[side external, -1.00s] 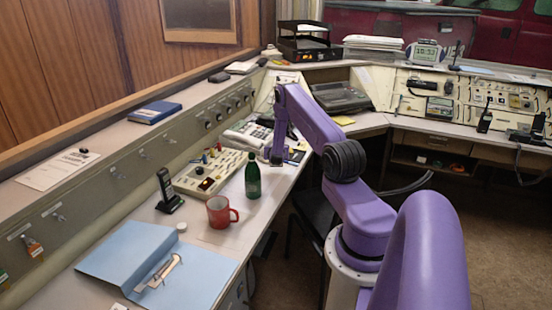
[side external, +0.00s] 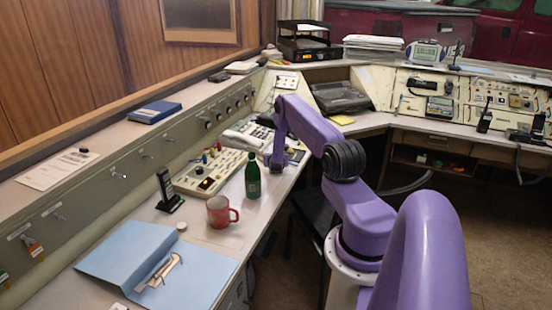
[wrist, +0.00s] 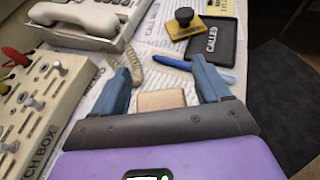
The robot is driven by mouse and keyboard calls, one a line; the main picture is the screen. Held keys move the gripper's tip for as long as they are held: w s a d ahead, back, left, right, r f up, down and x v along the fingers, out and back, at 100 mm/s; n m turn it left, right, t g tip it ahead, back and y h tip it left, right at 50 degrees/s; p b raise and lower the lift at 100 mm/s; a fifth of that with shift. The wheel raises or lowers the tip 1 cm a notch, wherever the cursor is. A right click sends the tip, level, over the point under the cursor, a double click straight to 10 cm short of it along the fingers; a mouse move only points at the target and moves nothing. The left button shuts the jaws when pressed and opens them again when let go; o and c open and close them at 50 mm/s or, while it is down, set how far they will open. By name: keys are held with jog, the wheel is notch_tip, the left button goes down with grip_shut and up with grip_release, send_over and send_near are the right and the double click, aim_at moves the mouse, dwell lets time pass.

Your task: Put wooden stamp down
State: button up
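A small light-wood block, seemingly the wooden stamp (wrist: 162,99), is between my gripper's two blue fingers in the wrist view. My gripper (wrist: 165,85) is open, with gaps showing between the block and both fingers. The block's lower end is hidden by my gripper's dark body, and I cannot tell exactly how it meets the desk. In the side view my gripper (side external: 276,163) is low over the desk behind the green bottle; the block cannot be made out there.
A blue pen (wrist: 190,66) lies just beyond the block. Past it are a yellow block with a black knob (wrist: 184,17) and a black tray (wrist: 212,48). A telephone (wrist: 85,22) and switch box (wrist: 40,95) stand left. The green bottle (side external: 252,180) and red mug (side external: 218,213) are nearer the side camera.

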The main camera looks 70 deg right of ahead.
jog(key=shift+r, duration=0.2)
jog(key=v, duration=1.2)
jog(key=shift+s+f, duration=0.1)
